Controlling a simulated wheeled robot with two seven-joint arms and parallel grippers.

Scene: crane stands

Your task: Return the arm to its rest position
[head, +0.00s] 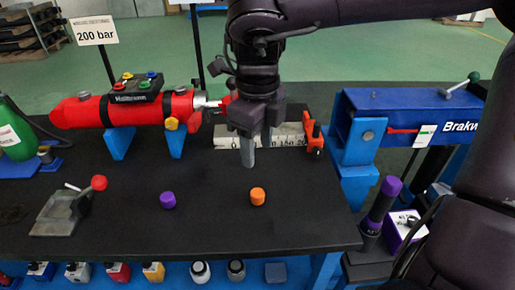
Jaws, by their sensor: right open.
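My right arm comes in from the right and reaches across the top of the view. My right gripper (256,148) hangs fingers-down over the dark table (115,232), in front of a white scale with numbers (228,136). Its grey fingers hold nothing that I can see. An orange cap (258,196) stands on the table in front of the gripper, apart from it. A purple cap (168,200) stands to its left. My left gripper is not in view.
A red cylinder (75,111) with a control box lies at the back left. A lever block (60,214) stands at the left. A blue beam (390,120) and a purple-topped handle (381,204) are at the right. The table's front middle is clear.

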